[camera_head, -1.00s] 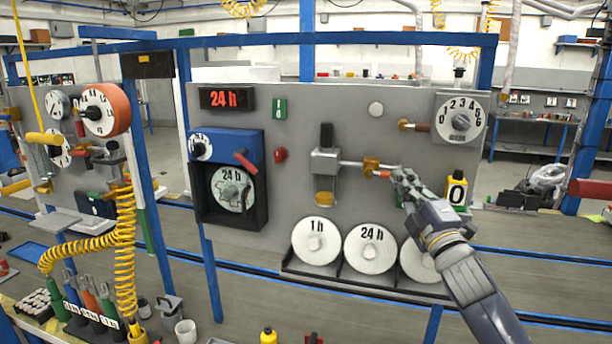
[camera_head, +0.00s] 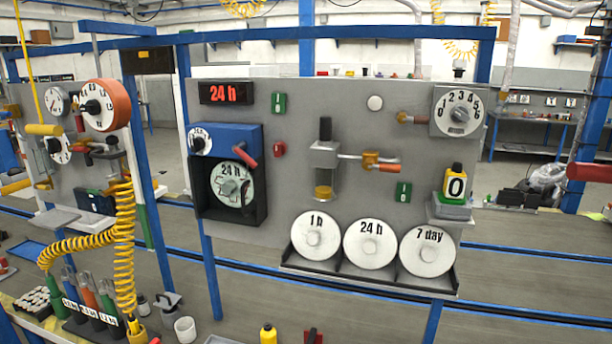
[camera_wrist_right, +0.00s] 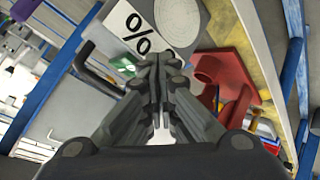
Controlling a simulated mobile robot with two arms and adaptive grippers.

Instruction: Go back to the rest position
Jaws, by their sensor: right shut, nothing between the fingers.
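My left gripper is in no view.
A coiled yellow hose (camera_head: 124,235) hangs at left. Blue posts frame the panel.

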